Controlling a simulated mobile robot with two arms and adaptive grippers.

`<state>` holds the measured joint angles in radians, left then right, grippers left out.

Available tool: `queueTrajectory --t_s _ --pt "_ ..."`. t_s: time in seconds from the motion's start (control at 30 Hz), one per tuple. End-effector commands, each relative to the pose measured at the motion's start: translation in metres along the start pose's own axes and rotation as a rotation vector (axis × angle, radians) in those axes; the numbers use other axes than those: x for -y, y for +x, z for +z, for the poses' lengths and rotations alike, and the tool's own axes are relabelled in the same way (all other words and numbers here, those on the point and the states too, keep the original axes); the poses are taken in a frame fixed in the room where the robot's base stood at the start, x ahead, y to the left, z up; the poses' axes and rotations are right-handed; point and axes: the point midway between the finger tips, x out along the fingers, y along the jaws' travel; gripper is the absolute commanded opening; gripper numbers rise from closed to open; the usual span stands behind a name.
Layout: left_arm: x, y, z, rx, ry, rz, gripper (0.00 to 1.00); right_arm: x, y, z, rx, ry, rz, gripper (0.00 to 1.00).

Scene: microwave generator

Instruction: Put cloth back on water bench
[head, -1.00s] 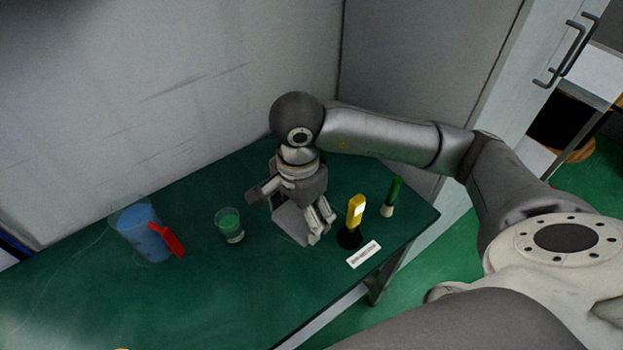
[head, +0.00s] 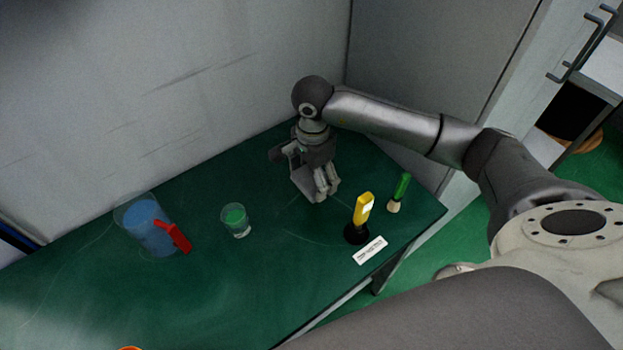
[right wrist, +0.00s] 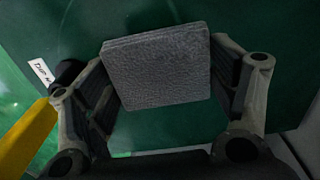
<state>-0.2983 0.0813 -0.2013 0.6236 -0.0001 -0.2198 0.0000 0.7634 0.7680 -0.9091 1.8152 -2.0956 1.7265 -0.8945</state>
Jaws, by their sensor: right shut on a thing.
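The cloth (right wrist: 157,65) is a grey, textured square pad. In the right wrist view it sits between the two fingers of my right gripper (right wrist: 160,85), which is shut on it. In the head view my right gripper (head: 324,188) points down over the far right part of the green-topped bench (head: 262,285), near the back wall. The cloth is hard to tell from the grey fingers there. The gap between cloth and bench top cannot be judged surely. My left gripper is not in view.
A yellow-handled tool (head: 364,205) in a black base, a green-handled brush (head: 401,190) and a white label (head: 370,250) are at the right edge. The front middle is clear.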

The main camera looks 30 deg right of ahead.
Motion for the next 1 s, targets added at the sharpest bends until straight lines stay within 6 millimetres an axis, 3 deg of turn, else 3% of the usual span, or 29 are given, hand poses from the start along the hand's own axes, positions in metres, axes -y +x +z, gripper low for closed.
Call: queueTrajectory --t_s 0.37,0.6,0.97,1.0 --pt "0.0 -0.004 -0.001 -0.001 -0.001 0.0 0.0 0.02 0.028 -0.011 0.0 0.001 0.001 0.57" --pt "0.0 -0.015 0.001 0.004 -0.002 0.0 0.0 0.02 0.056 -0.011 0.0 0.0 0.001 0.57" --pt "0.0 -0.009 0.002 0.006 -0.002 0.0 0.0 0.02 0.062 -0.011 -0.001 -0.001 -0.001 0.57" --pt "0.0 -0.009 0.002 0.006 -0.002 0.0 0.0 0.02 0.062 -0.011 -0.001 -0.001 -0.001 0.81"
